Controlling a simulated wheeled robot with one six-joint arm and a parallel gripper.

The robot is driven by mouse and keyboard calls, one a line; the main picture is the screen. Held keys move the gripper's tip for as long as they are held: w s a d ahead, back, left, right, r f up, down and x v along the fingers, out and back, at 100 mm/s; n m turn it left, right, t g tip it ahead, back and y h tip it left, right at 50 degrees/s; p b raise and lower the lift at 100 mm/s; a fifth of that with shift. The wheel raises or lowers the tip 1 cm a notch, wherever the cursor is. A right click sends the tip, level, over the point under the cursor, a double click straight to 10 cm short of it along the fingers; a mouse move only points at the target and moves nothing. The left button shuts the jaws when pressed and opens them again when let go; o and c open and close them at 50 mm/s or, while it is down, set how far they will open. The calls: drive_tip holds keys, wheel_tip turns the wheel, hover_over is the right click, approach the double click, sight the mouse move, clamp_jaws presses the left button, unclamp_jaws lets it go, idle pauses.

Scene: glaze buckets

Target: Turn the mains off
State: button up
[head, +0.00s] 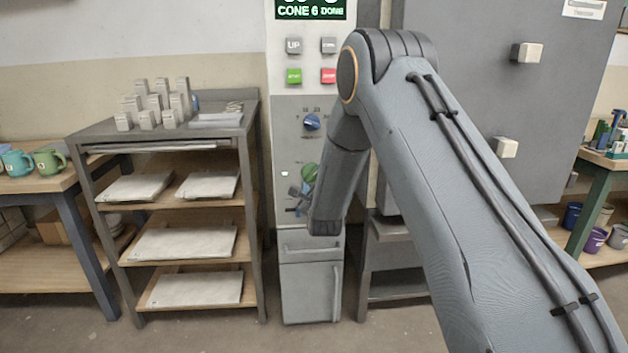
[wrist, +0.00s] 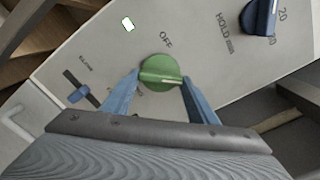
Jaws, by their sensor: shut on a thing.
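The green knob (wrist: 160,72) sits on the grey control panel (head: 290,150), with the word OFF printed beside it. A pale pointer line crosses the knob, lying nearly level in the wrist view and not aimed at OFF. In the head view the green knob (head: 309,173) shows partly behind my gripper (head: 306,187). In the wrist view my gripper (wrist: 160,80) has its two blue fingers on either side of the knob, shut on it. The lower part of the knob's surroundings is hidden by the gripper body.
A blue dial (head: 312,122) marked HOLD min is above the knob. A small lit white lamp (wrist: 128,24) and a blue slider (wrist: 78,95) are nearby. Coloured buttons (head: 294,76) and a display (head: 310,9) are higher up. A shelf rack (head: 252,180) stands close on the left.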

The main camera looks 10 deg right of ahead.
drive_tip(key=n, duration=0.8)
drive_tip(key=shift+d+r+n, duration=0.1)
drive_tip(key=shift+r+n, duration=0.05)
drive_tip(key=shift+n, duration=0.15)
drive_tip(key=n, duration=0.4)
drive_tip(key=shift+r+n, duration=0.1)
drive_tip(key=shift+n, duration=2)
drive_tip(key=o, duration=1)
drive_tip(key=shift+o, duration=0.2)
drive_tip(key=shift+p, duration=0.3)
drive_tip(key=s, duration=0.7)
drive_tip(key=shift+s, duration=0.4)
